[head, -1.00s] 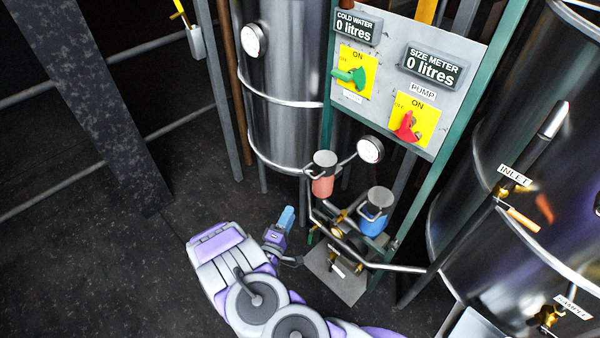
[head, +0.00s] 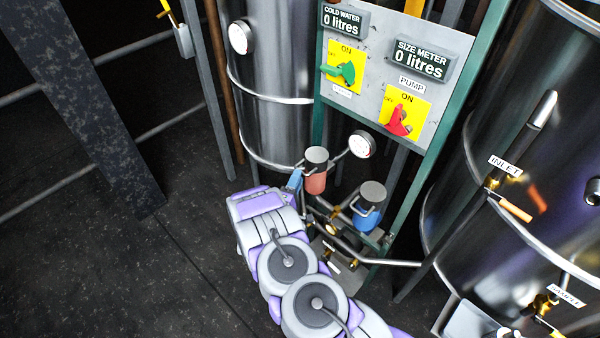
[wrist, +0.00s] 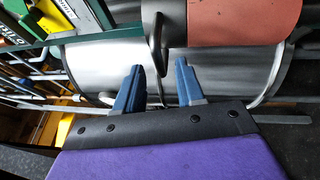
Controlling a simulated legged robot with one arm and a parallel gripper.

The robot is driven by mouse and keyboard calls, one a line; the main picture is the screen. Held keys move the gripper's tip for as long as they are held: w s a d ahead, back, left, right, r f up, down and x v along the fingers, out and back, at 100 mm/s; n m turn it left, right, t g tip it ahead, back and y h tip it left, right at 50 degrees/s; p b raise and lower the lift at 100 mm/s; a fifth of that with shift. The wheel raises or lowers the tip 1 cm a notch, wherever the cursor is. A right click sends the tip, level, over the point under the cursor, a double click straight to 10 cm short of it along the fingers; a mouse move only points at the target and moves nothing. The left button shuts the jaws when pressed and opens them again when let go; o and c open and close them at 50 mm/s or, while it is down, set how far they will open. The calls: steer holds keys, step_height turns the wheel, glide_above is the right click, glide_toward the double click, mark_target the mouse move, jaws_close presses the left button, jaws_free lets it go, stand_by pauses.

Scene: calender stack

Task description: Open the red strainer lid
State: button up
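The red strainer (head: 315,183) stands upright in front of the panel frame, its grey lid (head: 316,156) on top with a bent handle on the left side. In the wrist view the red body (wrist: 245,20) is at the top right and the grey lid (wrist: 172,20) left of it. The dark lid handle (wrist: 157,45) hangs down toward the gap between my fingers. My gripper (wrist: 159,68) is open, its two blue fingers on either side of the handle's lower end. I cannot tell whether they touch it. In the head view my gripper (head: 295,181) is just left of the strainer.
A blue strainer (head: 368,215) with a grey lid stands to the right. Pipes and brass valves run below both. The panel (head: 385,85) has green and red switches. Steel tanks (head: 270,100) stand behind and at right. The dark floor at left is open.

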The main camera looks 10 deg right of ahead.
mark_target(312, 163)
steer(key=shift+x, duration=2)
jaws_close()
